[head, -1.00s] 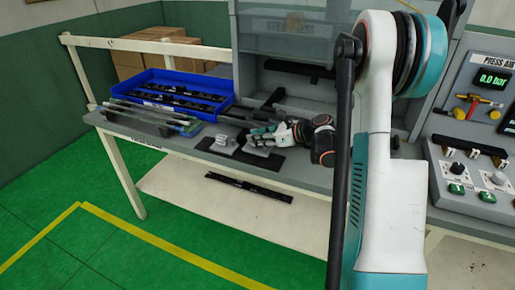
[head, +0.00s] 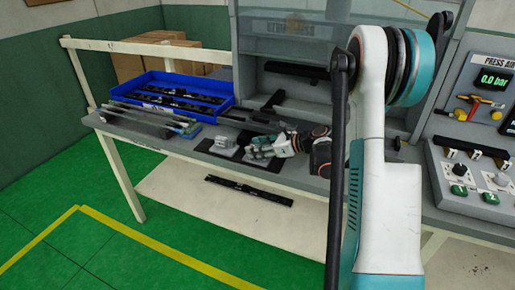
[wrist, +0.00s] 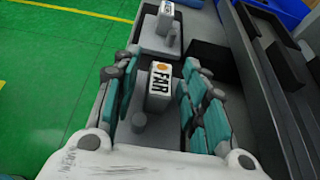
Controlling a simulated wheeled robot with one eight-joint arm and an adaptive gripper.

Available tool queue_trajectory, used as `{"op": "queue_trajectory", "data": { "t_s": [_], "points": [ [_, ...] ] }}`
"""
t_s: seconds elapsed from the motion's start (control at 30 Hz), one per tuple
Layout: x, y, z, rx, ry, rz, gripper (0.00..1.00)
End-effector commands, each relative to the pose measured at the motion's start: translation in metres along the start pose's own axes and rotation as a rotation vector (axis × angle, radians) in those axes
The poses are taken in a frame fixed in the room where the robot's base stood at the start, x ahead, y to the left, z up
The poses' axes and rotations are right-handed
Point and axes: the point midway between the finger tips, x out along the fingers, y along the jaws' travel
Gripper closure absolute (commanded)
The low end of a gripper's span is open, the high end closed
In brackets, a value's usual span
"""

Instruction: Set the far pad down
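The far pad (wrist: 159,97) is a light grey block with a white label reading "FAR" and an orange dot. In the wrist view it sits between the two teal fingers of my gripper (wrist: 160,62). Gaps show on both sides of it, so the gripper looks open around the pad. In the head view my gripper (head: 264,148) is low over the bench, and its fingers partly hide the far pad. A second pad (wrist: 162,34) with a partly cut-off label stands on a light plate beyond the fingertips. It also shows left of my gripper in the head view (head: 224,141).
A blue bin (head: 178,93) with black trim strips stands on the bench (head: 180,143). Long strips (head: 150,118) lie in front of it. A dark strip (head: 249,190) lies on the lower shelf. A control panel (head: 478,175) is at the right. A dark rail (wrist: 270,85) runs beside my gripper.

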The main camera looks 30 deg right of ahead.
Motion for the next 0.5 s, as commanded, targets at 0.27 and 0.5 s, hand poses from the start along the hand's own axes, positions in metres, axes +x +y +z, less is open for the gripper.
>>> {"op": "queue_trajectory", "data": {
  "t_s": [0.27,0.5],
  "points": [
    [-0.018,-0.001,0.003,0.001,0.000,-0.002,0.60],
    [-0.069,-0.001,0.004,0.001,0.000,-0.004,0.60]
  ]
}}
